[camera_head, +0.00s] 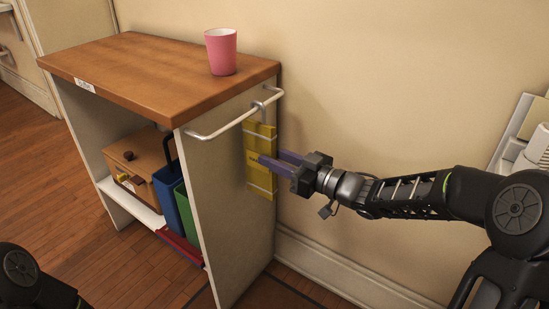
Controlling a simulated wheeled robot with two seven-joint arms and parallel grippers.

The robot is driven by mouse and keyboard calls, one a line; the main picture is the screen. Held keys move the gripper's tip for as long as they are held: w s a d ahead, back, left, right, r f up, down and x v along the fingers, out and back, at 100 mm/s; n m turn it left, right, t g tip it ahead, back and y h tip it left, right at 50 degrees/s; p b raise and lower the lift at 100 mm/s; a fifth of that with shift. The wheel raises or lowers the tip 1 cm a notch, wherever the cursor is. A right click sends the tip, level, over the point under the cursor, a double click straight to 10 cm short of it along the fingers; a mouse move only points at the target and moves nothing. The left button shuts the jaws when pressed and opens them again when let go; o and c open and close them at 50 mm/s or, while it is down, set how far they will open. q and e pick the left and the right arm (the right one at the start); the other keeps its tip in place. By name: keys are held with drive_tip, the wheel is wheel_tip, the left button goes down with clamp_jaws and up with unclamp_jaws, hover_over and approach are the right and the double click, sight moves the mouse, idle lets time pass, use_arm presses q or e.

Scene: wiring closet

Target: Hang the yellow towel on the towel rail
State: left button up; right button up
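The yellow towel (259,183) has pale stripes and hangs flat and upright along the side panel of the wooden-topped cabinet. The white towel rail (230,123) runs along the top of that panel. The towel's upper part is just under the far end of the rail; I cannot tell whether it passes over the bar. My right gripper (272,158) comes in from the right, with its two purple fingers apart at the towel's middle. The fingers hide part of the towel, and I cannot tell whether they touch it. My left gripper is out of view.
A pink cup (221,52) stands on the cabinet top (150,70), near the rail. A wooden box (139,160) and blue (168,202) and green (188,218) upright items fill the shelf. The wall is close behind my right arm. Floor at left is clear.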

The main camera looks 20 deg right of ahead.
drive_tip(key=o, duration=0.3)
drive_tip(key=shift+o, duration=0.2)
drive_tip(key=shift+s, duration=0.1)
drive_tip(key=p+v, duration=0.3)
drive_tip(key=v, duration=0.4)
drive_tip(key=shift+s+d, duration=0.2)
drive_tip(key=shift+s, duration=0.05)
